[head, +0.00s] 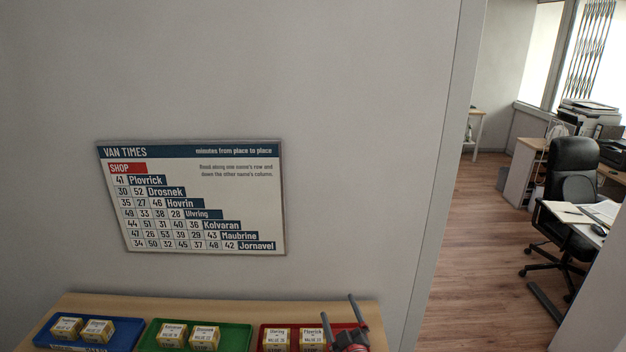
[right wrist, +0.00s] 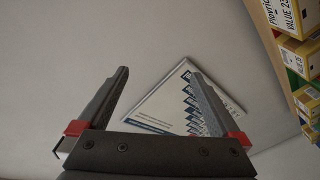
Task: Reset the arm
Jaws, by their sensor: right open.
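My right gripper (head: 346,318) shows at the bottom of the head view, in front of the red tray (head: 373,340). In the right wrist view my right gripper (right wrist: 160,95) has its two dark fingers spread apart, with nothing between them but the wall and part of the sign behind. My left gripper is in neither view.
A wooden counter (head: 75,304) carries a blue tray (head: 50,335), a green tray (head: 238,338) and the red tray, each with two small labelled boxes. A van times sign (head: 200,195) hangs on the wall above. A doorway at right opens onto an office with a black chair (head: 570,165).

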